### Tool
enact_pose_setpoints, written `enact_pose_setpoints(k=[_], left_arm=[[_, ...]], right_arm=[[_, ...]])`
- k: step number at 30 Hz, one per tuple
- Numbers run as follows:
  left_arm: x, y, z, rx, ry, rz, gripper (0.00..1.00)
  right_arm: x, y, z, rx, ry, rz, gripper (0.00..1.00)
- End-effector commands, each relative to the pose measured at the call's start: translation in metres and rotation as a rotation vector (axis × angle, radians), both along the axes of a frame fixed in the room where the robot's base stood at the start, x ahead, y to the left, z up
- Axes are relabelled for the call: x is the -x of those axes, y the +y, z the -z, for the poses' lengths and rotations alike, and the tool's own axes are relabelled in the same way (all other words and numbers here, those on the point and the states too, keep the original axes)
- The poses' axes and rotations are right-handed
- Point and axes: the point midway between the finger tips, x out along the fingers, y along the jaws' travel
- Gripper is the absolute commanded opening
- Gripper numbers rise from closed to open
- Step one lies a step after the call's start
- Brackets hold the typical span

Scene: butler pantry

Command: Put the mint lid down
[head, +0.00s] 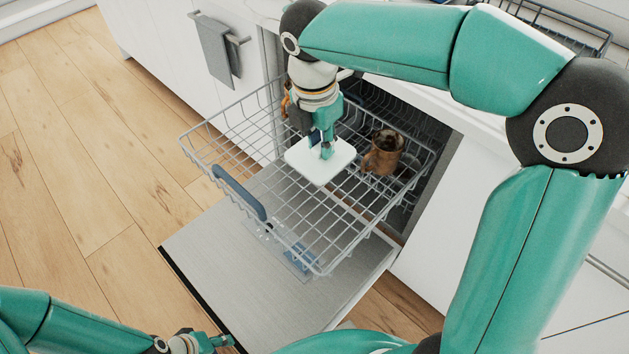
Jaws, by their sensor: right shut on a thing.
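The mint lid (312,169) is a pale, nearly white, square flat piece with rounded corners. It lies roughly level over the pulled-out wire rack (222,137) of the dishwasher. My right gripper (324,150) comes down onto it from above and is shut on it near its far side. The fingers hide the part they grip. I cannot tell if the lid touches the rack wires or hangs just above them. My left gripper (217,343) shows only partly at the bottom edge, far from the lid, and its jaw opening is unclear.
A brown mug-like vessel (382,157) stands in the rack right of the lid. The open dishwasher door (240,262) is below the rack. A grey towel (218,50) hangs on the cabinet front. The rack's front part looks empty. Wooden floor lies clear at left.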

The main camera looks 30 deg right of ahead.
Motion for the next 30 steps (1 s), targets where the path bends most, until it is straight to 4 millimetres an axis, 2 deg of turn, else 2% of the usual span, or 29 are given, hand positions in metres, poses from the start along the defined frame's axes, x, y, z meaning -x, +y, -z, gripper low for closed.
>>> enact_pose_setpoints(k=[1, 3, 9, 12, 19, 27, 30], left_arm=[[0.0, 0.0, 0.009, 0.0, 0.0, 0.0, 0.4], [0.0, 0.0, 0.014, 0.0, 0.0, 0.0, 0.4], [0.0, 0.0, 0.027, 0.0, 0.0, 0.0, 0.4], [0.0, 0.0, 0.031, 0.0, 0.0, 0.0, 0.4], [0.0, 0.0, 0.035, 0.0, -0.001, 0.0, 0.4], [0.0, 0.0, 0.048, 0.0, -0.001, 0.0, 0.4], [0.0, 0.0, 0.049, 0.0, -0.001, 0.0, 0.4]], right_arm=[[0.001, 0.0, 0.019, 0.001, 0.006, 0.0, 0.0], [0.001, -0.001, 0.039, 0.001, 0.007, 0.001, 0.0], [0.001, -0.001, 0.087, 0.001, 0.005, 0.001, 0.0], [0.0, 0.0, 0.101, 0.001, 0.003, 0.0, 0.0], [0.0, 0.0, 0.117, 0.0, 0.001, -0.001, 0.0], [0.0, 0.0, 0.16, 0.001, 0.004, -0.002, 0.0], [0.0, 0.001, 0.166, 0.001, 0.002, -0.001, 0.0]])
